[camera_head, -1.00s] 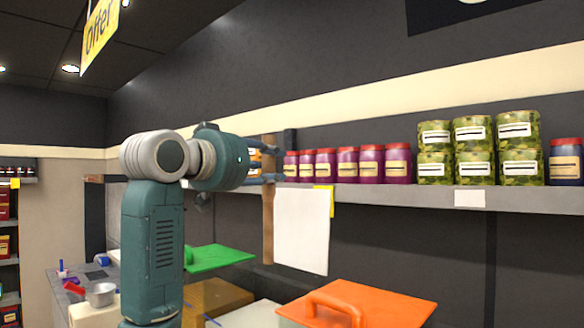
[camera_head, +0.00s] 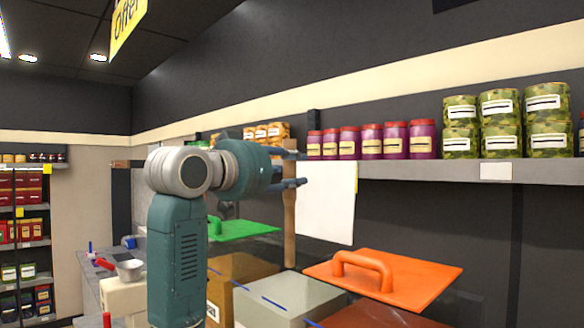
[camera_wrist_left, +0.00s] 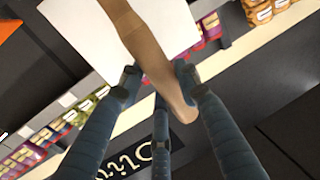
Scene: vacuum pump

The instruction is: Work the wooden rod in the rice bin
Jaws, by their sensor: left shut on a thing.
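The wooden rod (camera_head: 290,235) stands upright in the head view, in front of the white sheet and the shelf. My left gripper (camera_head: 289,170) is shut on the rod near its top end. In the left wrist view the rod (camera_wrist_left: 130,25) runs between the fingers of my left gripper (camera_wrist_left: 156,84), its end just past them. The rod's lower end meets the back edge of a grey-white bin (camera_head: 285,295); I cannot tell whether it is inside. I cannot tell which bin holds rice. My right gripper is not in view.
A brown bin (camera_head: 240,270) stands to the left under a green lid (camera_head: 245,230). An orange lid with a handle (camera_head: 385,278) lies to the right. A shelf (camera_head: 420,172) with jars and cans runs behind. A metal scoop (camera_head: 130,268) lies on the left counter.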

